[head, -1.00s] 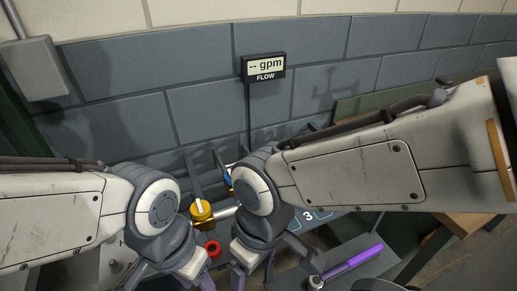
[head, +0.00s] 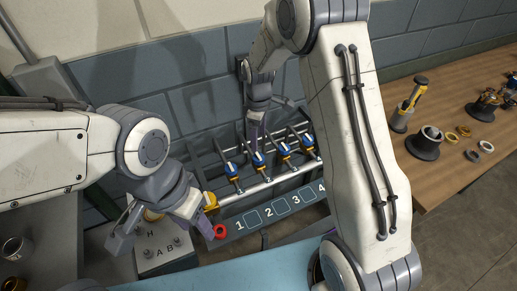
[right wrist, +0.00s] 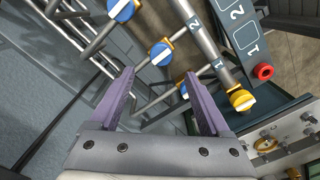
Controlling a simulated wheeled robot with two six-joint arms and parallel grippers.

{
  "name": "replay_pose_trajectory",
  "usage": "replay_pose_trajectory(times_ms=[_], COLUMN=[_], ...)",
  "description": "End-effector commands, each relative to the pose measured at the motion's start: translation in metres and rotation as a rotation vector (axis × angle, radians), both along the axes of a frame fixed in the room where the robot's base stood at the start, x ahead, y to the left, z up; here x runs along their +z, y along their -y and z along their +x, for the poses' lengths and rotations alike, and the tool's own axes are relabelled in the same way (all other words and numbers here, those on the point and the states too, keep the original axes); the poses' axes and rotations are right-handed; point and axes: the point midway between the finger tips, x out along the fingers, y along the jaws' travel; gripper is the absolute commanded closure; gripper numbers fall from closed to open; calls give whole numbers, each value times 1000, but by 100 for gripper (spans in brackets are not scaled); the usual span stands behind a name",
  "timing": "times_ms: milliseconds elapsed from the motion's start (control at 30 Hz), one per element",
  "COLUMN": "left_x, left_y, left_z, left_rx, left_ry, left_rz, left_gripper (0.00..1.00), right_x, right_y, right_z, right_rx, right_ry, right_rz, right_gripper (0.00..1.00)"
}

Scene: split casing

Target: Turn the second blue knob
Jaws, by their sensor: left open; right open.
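The second blue knob (head: 257,158), with a white stripe and yellow collar, sits on the second pipe of the rack in the head view. In the right wrist view what looks like the same knob (right wrist: 161,52) lies just beyond the fingertips, between them in the picture. My right gripper (head: 254,143) is open, pointing down above or behind that knob; I cannot tell whether it touches. Its purple fingers show empty in the right wrist view (right wrist: 158,75). My left gripper (head: 200,222) is open near the yellow valve (head: 211,201), its fingertips hard to make out.
Neighbouring blue knobs (head: 231,169) (head: 283,148) stand close on either side. A numbered panel (head: 274,212) and a red ring (head: 219,231) lie in front. A box marked H, A, B (head: 165,256) is at lower left. A wooden bench (head: 460,170) with metal parts stands right.

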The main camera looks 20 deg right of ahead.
Motion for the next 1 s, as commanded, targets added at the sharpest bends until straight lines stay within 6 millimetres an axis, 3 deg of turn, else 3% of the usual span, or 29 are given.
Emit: replay_pose_trajectory(times_ms=[400, 600, 867, 900, 1000], left_x=[23, 26, 26, 26, 26], left_y=[0, 0, 0, 0, 0], left_z=[0, 0, 0, 0, 0], left_rx=[-3, -4, -4, -4, -4], left_ry=[0, 0, 0, 0, 0], left_rz=[0, 0, 0, 0, 0], left_gripper=[50, 50, 50, 50, 50], right_x=[-73, -88, -90, -90, -90], right_y=[0, -1, -1, -1, -1], right_z=[-2, -2, -1, -1, -1], right_rx=[-2, -2, -3, -3, -3], right_ry=[-4, -2, -1, -1, -1], right_rz=[0, 0, 1, 1, 1], right_gripper=[19, 19, 19, 23, 61])
